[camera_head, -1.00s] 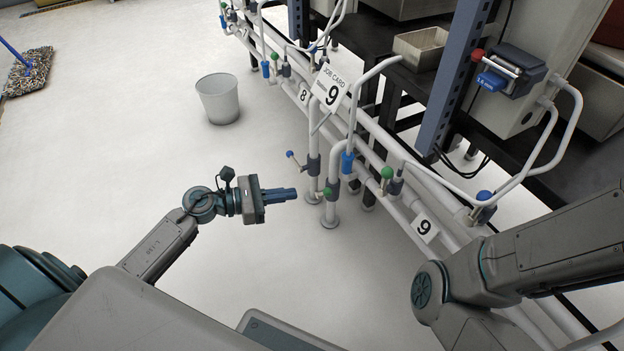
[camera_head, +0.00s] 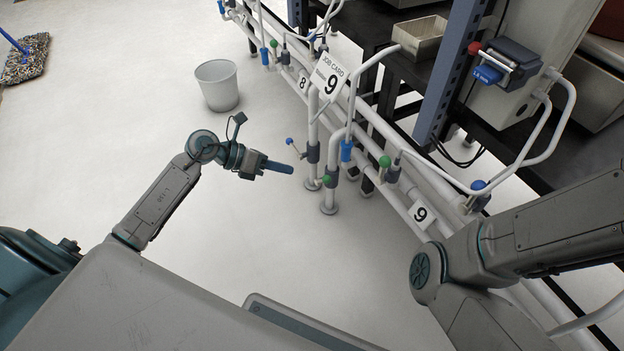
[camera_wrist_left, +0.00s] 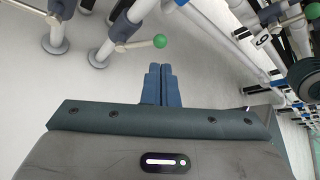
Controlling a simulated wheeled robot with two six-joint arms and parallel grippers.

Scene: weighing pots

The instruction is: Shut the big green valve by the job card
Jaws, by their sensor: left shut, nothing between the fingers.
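The job card (camera_head: 330,76), marked 9, hangs on the white pipework. Below it, a green-knobbed lever (camera_head: 327,180) sits on a grey valve body on a floor-standing white pipe. In the left wrist view its green ball (camera_wrist_left: 160,41) stands on a thin lever beyond my fingertips. A second green knob (camera_head: 385,161) is on a valve further right along the pipes. My left gripper (camera_head: 291,169) is shut and empty, just left of the floor-standing pipes and apart from them. Its blue fingers (camera_wrist_left: 161,68) show together in the wrist view. My right gripper is out of view.
A blue-knobbed lever (camera_head: 289,141) on the neighbouring pipe stands close above my left fingertips. Another blue knob (camera_head: 478,186) is further right. A white bin (camera_head: 217,86) and a mop (camera_head: 25,58) stand on the floor.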

